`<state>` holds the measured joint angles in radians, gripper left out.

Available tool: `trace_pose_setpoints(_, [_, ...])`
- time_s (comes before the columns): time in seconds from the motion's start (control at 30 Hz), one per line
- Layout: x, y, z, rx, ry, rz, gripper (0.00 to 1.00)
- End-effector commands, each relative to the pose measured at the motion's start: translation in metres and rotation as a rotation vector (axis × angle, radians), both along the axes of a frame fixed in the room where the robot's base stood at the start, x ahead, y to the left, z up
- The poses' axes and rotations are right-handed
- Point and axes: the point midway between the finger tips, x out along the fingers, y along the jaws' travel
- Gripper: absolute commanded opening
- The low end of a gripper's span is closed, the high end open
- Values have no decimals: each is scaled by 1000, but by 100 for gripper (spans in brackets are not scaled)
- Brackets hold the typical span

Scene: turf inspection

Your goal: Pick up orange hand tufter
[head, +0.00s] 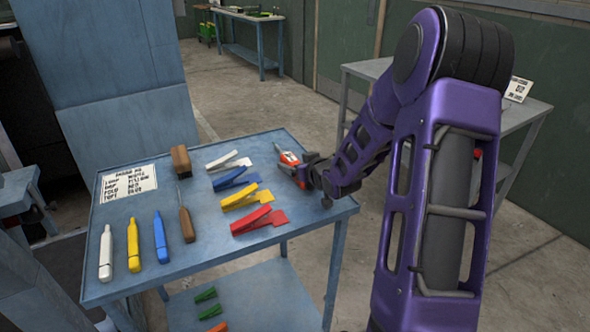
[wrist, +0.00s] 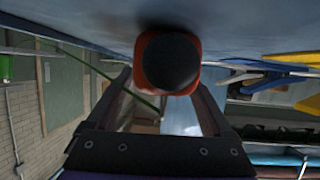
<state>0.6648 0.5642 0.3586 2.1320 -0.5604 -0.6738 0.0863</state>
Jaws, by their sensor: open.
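The orange hand tufter (head: 289,159) is at the right side of the blue table's top, at my gripper's tip; the gripper partly hides it. In the wrist view, an orange body with a round dark end (wrist: 167,62) faces the camera, close in front and between the lines of the two fingers. My gripper (head: 304,170) is low over the table's right edge and reaches in from the right. In the wrist view its fingers (wrist: 162,88) stand apart, one on each side below the orange body. Contact between them cannot be told.
The blue table (head: 205,245) also holds white, blue, yellow and red clamp-like tools (head: 247,197), several marker-like tools (head: 133,245), brown-handled tools (head: 187,225) and a lettered card (head: 128,182). Green and orange pieces (head: 210,312) lie on its lower shelf. A grey table (head: 525,112) stands behind my arm.

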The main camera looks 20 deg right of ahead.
Motion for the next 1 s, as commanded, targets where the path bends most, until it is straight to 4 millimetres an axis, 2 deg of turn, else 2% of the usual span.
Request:
trace_pose_setpoints(0.1, [0, 0, 0, 0, 0, 0, 83])
trace_pose_setpoints(0.57, [0, 0, 1, 0, 0, 0, 0])
trace_pose_setpoints(1.0, [0, 0, 3, -1, -4, 0, 0])
